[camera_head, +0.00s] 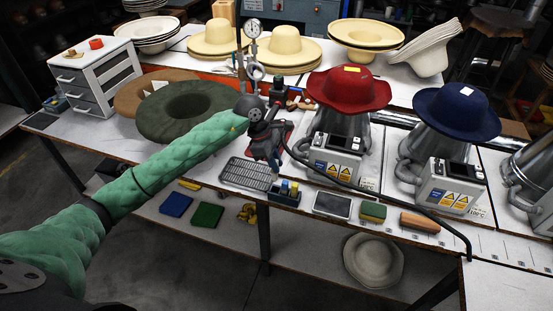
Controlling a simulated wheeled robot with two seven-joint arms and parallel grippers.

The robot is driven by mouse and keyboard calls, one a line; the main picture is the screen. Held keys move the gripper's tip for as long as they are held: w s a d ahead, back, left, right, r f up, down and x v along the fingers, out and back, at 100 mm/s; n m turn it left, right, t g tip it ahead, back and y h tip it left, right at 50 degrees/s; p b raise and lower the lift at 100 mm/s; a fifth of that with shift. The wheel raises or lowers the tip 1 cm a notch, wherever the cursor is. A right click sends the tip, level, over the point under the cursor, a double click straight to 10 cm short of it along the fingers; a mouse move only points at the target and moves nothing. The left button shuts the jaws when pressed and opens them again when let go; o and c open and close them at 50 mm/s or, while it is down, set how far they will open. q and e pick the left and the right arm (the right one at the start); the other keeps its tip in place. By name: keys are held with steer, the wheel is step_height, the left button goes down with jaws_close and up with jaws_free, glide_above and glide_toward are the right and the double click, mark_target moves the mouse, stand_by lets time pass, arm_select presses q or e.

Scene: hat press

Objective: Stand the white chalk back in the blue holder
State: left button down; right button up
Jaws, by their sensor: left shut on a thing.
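The blue holder (285,199) is a small dark blue box near the front edge of the bench, with yellow and blue chalk pieces standing in it. My left gripper (274,170), at the end of the green-sleeved arm, is just above and behind the holder, pointing down. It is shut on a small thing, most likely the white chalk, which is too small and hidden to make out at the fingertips. I cannot make out a white chalk elsewhere on the bench. My right gripper is not in view.
A dark grille plate (246,174) lies left of the holder. A black hose (400,201) runs along the bench. Hat presses with a red hat (349,90) and a navy hat (457,111) stand behind.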

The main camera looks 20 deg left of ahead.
mark_target(277, 175)
arm_select(q)
steer(key=shift+s+f, duration=0.25)
steer(key=shift+f, duration=0.4)
steer(key=shift+w+f, duration=0.15)
steer(key=shift+f, duration=1.2)
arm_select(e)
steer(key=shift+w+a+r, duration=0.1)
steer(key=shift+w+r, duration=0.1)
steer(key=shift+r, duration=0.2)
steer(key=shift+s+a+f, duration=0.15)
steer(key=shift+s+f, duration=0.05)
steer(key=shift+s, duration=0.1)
arm_select(q)
steer(key=shift+d+b, duration=0.1)
steer(key=shift+b, duration=0.55)
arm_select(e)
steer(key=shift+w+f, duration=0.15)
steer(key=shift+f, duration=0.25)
